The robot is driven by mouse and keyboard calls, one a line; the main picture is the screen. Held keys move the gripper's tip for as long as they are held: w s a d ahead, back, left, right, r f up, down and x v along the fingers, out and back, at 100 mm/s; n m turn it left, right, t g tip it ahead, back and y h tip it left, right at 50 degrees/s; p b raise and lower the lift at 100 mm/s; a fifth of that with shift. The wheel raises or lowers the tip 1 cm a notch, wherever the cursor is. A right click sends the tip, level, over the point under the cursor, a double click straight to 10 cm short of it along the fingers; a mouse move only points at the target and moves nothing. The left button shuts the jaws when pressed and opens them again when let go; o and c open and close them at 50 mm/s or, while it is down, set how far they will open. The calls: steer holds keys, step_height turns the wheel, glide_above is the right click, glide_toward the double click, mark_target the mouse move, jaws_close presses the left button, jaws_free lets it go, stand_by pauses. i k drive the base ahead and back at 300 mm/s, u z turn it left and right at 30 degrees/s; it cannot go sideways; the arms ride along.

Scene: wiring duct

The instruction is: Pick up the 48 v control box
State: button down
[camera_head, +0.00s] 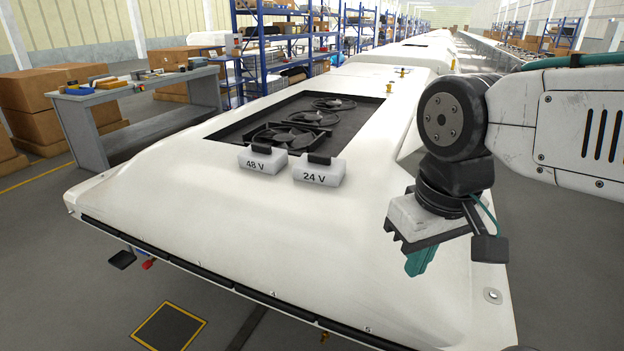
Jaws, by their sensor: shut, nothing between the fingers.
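The 48 V control box (262,162) is a small white box with a black top piece and "48 V" on its front. It sits on the white curved housing (230,220), in front of the dark fan recess. The similar 24 V box (319,173) stands just to its right, with a small gap between. My gripper (418,266), with teal fingers, points down over the right part of the housing. It is shut and empty, well to the right of both boxes and nearer the camera.
The recess (365,105) with several fans lies behind the boxes. A grey workbench (140,105) with small items and brown cartons (45,90) stand at the left. Blue shelving (290,45) is at the back. The housing surface between my gripper and the boxes is clear.

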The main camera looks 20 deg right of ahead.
mark_target(256, 157)
steer(key=u, duration=0.55)
steer(key=k, duration=1.25)
steer(key=u, duration=0.9)
steer(key=i, duration=2.65)
steer(key=z, duration=1.25)
steer(key=i, duration=0.8)
steer(key=z, duration=1.25)
steer(key=i, duration=0.25)
steer(key=z, duration=0.05)
